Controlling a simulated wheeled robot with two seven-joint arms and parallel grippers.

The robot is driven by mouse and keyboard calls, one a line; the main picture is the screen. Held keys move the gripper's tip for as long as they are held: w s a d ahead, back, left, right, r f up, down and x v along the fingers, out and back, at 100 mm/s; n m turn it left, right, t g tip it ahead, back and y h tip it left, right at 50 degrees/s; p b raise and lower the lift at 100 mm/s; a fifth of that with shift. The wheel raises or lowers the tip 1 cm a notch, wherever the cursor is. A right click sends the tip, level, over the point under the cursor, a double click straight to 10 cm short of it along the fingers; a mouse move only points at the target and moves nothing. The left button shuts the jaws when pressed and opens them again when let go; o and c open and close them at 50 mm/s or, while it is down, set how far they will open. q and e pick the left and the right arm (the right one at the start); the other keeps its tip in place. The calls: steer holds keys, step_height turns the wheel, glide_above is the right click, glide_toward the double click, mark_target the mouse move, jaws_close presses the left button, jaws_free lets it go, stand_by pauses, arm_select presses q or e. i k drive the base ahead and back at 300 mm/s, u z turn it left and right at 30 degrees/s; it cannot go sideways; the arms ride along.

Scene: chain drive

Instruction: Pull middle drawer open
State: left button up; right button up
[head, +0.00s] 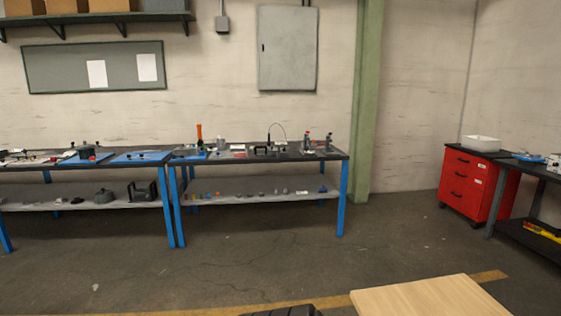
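A red drawer cabinet (463,203) on casters stands against the back wall at the right of the head view. Its front shows red drawers stacked one above another, with dark handles. The middle drawer (458,188) looks closed, flush with the others. A white basin (481,143) sits on the cabinet's dark top. I am well across the room from the cabinet. Neither of my grippers can be made out in the view.
A dark workbench (544,171) stands close at the cabinet's right. Blue-legged benches (340,200) with tools line the back wall at left. A green column (366,100) rises between. A light wooden surface (430,299) is at the bottom edge. The floor (400,245) before the cabinet looks clear.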

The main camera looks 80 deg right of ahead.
mark_target(469, 177)
steer(key=z, duration=5.4)
steer(key=i, duration=4.55)
steer(key=u, duration=1.1)
